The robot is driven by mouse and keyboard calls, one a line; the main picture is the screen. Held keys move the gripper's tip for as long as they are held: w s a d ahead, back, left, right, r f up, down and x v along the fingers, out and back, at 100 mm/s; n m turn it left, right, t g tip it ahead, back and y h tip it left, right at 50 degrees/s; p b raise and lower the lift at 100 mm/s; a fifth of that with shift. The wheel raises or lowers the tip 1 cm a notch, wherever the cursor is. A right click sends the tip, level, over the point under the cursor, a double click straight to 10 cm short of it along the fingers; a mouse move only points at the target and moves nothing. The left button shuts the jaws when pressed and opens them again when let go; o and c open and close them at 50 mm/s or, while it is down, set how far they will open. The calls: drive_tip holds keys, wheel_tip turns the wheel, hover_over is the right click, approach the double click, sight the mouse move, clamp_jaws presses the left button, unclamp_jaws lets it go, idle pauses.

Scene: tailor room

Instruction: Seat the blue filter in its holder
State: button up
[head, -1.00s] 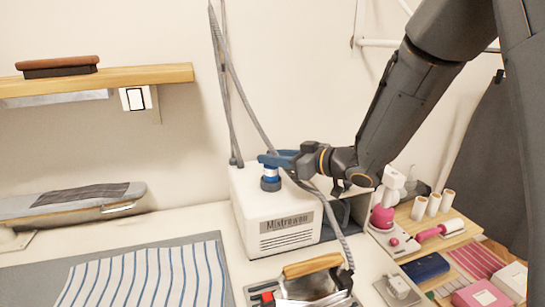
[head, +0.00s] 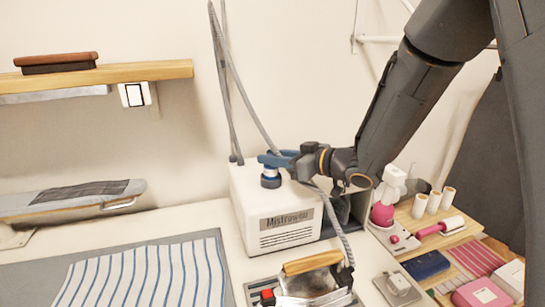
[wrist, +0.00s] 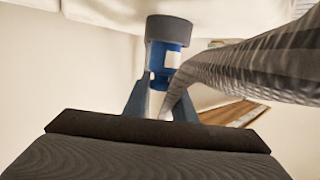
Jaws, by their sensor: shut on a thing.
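The blue filter (wrist: 168,57) is between the blue fingers of my gripper (head: 272,159), which is shut on it. In the head view the filter (head: 270,170) is upright over the front left of the top of a white machine (head: 275,222). Its holder looks to be the dark grey round collar (wrist: 167,29) on that machine, also seen in the head view (head: 270,182). The filter's end meets the collar in the wrist view. I cannot tell how deep it sits. The fingers hide part of the filter.
A grey hose (head: 245,105) rises behind the machine, and a ribbed hose (wrist: 245,68) passes close to my fingers. An iron (head: 314,277) stands in front of the machine. A wooden shelf (head: 110,77) is at the upper left. Small items crowd the right side.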

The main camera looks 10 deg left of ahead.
drive_tip(key=shift+f, duration=0.1)
drive_tip(key=o, duration=0.8)
drive_tip(key=p+v, duration=0.4)
drive_tip(key=v, duration=0.7)
drive_tip(key=shift+p, duration=0.4)
